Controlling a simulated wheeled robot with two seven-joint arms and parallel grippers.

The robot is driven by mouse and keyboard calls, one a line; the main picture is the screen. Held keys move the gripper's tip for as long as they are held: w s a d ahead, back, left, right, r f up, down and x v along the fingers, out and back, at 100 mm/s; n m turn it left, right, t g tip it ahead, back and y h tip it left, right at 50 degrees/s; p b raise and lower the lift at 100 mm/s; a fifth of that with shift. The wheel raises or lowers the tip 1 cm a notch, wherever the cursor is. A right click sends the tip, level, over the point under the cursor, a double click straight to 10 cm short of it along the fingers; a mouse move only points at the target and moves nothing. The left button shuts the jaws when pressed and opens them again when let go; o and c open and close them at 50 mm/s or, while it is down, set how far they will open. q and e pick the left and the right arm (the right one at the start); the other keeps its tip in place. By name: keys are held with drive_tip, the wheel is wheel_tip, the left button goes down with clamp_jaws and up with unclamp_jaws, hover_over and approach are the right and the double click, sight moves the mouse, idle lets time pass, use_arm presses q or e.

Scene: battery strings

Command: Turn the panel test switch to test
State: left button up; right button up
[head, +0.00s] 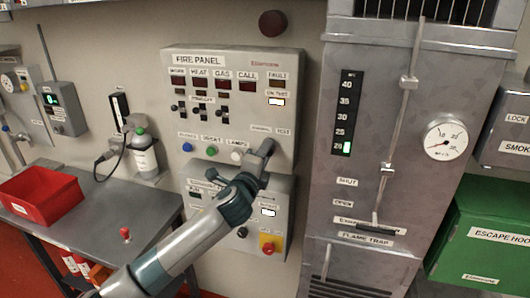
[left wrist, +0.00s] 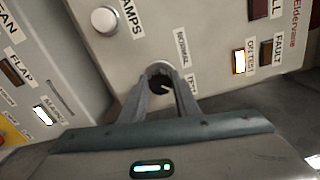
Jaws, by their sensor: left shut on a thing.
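The grey fire panel (head: 232,120) is on the wall, with a row of small switches and several coloured buttons. My left gripper (head: 266,146) reaches to its lower right corner and is shut on the test switch. In the left wrist view the dark round test switch (left wrist: 160,84) sits between the two fingertips (left wrist: 160,76), below the labels NORMAL and TEST. A pale mark on the switch points toward the TEST side. The ON TEST lamp (head: 277,101) is lit, and it glows also in the left wrist view (left wrist: 239,62). My right gripper is not in view.
A second grey control box (head: 281,190) is mounted just under the fire panel. The tall flame trap cabinet (head: 388,80) stands close on the right. A bench (head: 130,200) with a red bin (head: 38,198) is on the left.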

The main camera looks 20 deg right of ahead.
use_arm(q)
drive_tip(key=shift+m, duration=0.3)
drive_tip(key=o, duration=1)
drive_tip(key=shift+s, duration=0.1)
drive_tip(key=shift+b+v, duration=2.95)
drive_tip(key=shift+v, duration=5.7)
